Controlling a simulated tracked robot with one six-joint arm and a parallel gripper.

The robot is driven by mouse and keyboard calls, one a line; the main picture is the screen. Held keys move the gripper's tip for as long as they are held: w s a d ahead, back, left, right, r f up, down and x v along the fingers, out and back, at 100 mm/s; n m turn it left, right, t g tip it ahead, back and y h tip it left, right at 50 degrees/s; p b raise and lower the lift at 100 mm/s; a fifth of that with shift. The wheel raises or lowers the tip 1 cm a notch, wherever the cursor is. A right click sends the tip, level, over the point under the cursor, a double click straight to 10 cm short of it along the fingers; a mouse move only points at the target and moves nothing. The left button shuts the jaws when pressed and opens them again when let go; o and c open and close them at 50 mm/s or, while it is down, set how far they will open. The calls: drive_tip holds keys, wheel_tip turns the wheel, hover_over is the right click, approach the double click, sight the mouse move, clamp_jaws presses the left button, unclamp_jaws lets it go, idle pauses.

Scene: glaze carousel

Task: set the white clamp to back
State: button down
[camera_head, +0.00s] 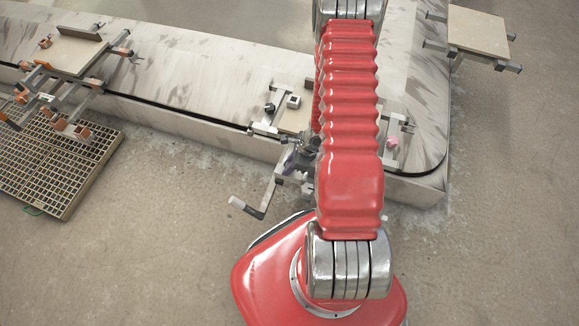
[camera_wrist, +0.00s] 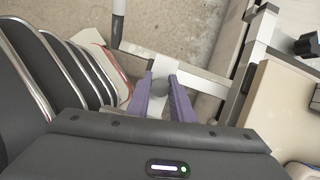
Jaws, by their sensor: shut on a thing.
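A small white clamp block (camera_head: 293,101) with a dark opening sits on the tan board (camera_head: 296,119) of the middle fixture, beside a black clamp knob (camera_head: 270,107). I take the white block for the white clamp; its setting cannot be read. My gripper (camera_head: 291,162) is low at the fixture's near side, partly hidden by my red arm. The black clamp knob also shows there at the right (camera_wrist: 307,45).
A crank handle (camera_head: 240,204) sticks out over the floor left of my gripper. A pink clamp (camera_head: 391,142) sits right of my arm. Another fixture with orange-ended bars (camera_head: 70,60) stands at left, above a floor grating (camera_head: 55,165). The near floor is clear.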

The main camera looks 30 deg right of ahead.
drive_tip(key=shift+s+a, duration=0.25)
drive_tip(key=shift+a, duration=0.05)
drive_tip(key=c, duration=1.8)
unclamp_jaws()
drive_tip(key=shift+c, duration=0.2)
drive_tip(key=shift+d, duration=0.15)
drive_tip(key=shift+v, duration=0.75)
drive_tip(key=v, duration=1.2)
